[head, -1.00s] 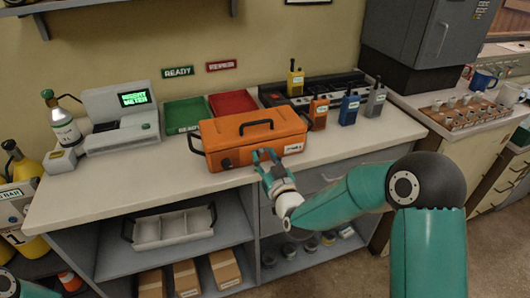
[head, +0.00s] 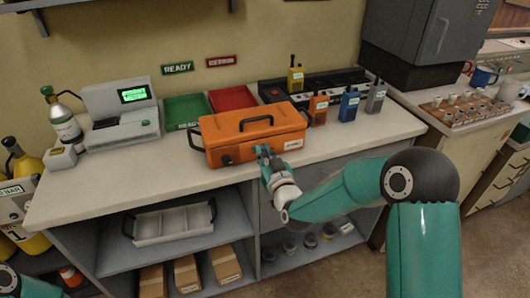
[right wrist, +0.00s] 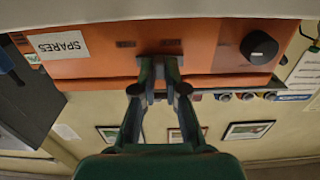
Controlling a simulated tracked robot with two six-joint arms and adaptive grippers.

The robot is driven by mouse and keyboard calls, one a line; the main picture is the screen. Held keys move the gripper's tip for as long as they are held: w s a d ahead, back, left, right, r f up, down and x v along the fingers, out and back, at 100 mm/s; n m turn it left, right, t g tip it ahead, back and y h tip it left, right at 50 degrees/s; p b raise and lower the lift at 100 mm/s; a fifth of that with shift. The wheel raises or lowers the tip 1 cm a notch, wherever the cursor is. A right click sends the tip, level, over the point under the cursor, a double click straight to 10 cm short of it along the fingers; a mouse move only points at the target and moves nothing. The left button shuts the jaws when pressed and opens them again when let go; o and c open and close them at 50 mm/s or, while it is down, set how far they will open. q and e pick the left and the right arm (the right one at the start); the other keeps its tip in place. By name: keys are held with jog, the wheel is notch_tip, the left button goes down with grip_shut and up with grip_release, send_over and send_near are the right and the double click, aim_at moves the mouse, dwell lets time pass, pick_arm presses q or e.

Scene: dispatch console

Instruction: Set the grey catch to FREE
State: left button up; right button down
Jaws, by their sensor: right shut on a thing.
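The orange case (head: 247,137) stands on the counter with a black handle on its lid. In the right wrist view its front face (right wrist: 95,64) appears upside down, with a white SPARES label and a round black knob (right wrist: 259,47). The grey catch (right wrist: 159,57) is low on that picture's orange face, under two small dark markings too blurred to read. My right gripper (head: 264,152) is at the case's front; in the right wrist view its fingertips (right wrist: 159,66) are shut on the catch, partly hiding it. My left gripper is out of view.
Green (head: 186,110) and red (head: 232,99) trays lie behind the case. Orange (head: 318,110), blue (head: 349,106) and grey (head: 375,98) radios stand to its right. A display machine (head: 121,112) is at left. The counter front (head: 120,184) is clear.

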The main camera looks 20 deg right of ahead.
aim_at(269, 143)
jog(key=shift+d+f+b, duration=0.1)
jog(key=shift+d+b, duration=0.35)
jog(key=shift+b, duration=0.1)
jog(key=shift+d+b, duration=0.9)
jog(key=shift+d, duration=0.15)
jog(key=c, duration=1.2)
grip_release()
jog(key=s, duration=1.2)
jog(key=shift+d, duration=0.15)
